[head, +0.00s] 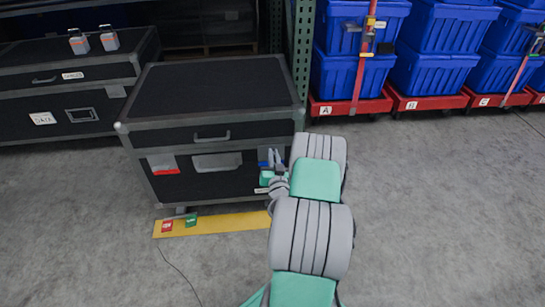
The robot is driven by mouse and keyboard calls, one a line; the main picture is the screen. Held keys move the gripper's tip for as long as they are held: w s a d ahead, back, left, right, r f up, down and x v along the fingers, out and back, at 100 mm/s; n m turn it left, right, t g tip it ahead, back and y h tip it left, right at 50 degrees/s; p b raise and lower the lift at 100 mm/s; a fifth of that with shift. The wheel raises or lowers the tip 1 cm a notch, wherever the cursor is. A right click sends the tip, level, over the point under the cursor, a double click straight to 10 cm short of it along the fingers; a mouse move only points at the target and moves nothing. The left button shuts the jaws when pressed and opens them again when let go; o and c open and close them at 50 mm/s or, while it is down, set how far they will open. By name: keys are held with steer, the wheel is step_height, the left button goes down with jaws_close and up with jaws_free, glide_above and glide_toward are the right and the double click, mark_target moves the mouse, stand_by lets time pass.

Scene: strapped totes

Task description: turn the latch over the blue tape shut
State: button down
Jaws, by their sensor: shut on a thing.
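A black flight case (210,88) with grey edges stands on the floor at the centre left. Blue tape (263,164) shows on the right of its front face, just left of my fingers. My gripper (274,158) is at that spot, its fingers against the front of the case. It is shut on the latch over the blue tape, which is mostly hidden behind the fingers and wrist. A second latch plate (161,162) sits over red tape (166,172) on the left of the same face.
A yellow floor strip (235,222) with a red tag (167,226) and green tag (191,221) lies before the case. Another black case (60,85) stands left. Blue totes (345,75) on red dollies stand at the back right. The floor at right is clear.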

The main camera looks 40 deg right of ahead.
steer(key=shift+s+d+f+m+b, duration=0.1)
steer(key=shift+s+d+f+m, duration=0.15)
steer(key=shift+m, duration=2.35)
steer(key=shift+s+d+f+m+b, duration=0.15)
steer(key=shift+f+m, duration=0.15)
steer(key=shift+m, duration=2.3)
steer(key=shift+s+d+f+m+b, duration=0.1)
steer(key=shift+d+f+m, duration=0.15)
steer(key=shift+m, duration=2.35)
steer(key=c, duration=1.6)
jaws_free()
steer(key=shift+o, duration=0.2)
steer(key=shift+a+f, duration=0.1)
steer(key=v, duration=0.7)
steer(key=shift+s+a, duration=0.25)
